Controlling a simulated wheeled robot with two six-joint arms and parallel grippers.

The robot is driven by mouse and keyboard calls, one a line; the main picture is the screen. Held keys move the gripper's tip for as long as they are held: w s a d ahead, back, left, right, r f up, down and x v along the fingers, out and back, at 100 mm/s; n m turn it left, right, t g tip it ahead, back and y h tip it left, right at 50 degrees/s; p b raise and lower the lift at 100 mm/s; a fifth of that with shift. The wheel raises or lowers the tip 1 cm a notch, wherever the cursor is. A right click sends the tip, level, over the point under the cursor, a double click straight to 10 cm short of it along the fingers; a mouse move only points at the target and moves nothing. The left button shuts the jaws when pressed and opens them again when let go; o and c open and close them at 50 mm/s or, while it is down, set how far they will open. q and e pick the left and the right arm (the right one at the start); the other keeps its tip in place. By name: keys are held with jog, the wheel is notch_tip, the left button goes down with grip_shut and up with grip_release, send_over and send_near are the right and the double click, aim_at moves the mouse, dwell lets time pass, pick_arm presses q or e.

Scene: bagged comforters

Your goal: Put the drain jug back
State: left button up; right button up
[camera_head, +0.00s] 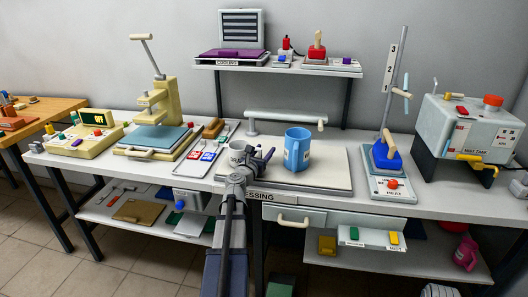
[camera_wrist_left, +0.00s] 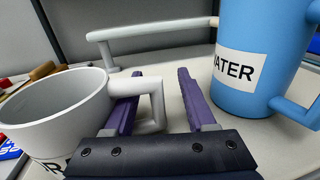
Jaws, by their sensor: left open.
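The small pale grey jug (camera_head: 236,158), which I take for the drain jug, stands upright on the bench left of the blue jug. Its label is only partly readable. In the left wrist view the jug (camera_wrist_left: 55,108) is at the left, with its square handle (camera_wrist_left: 158,104) toward my gripper. My left gripper (camera_head: 264,156) is open. In the wrist view its purple fingers (camera_wrist_left: 160,92) lie on either side of the handle's outer bar, one partly seen through the handle. I cannot tell if they touch it. My right gripper is not in view.
A blue water jug (camera_head: 297,148) stands close on the right, also in the wrist view (camera_wrist_left: 262,50). Both jugs are near a pale pressing board (camera_head: 325,178) with a raised bar (camera_head: 285,119) behind. A grey boiler machine (camera_head: 465,125) with a yellow tap (camera_head: 480,159) stands at the right.

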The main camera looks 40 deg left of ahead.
pick_arm(q)
jog(key=v, duration=0.8)
jog(key=shift+w, duration=0.1)
dwell(0.3)
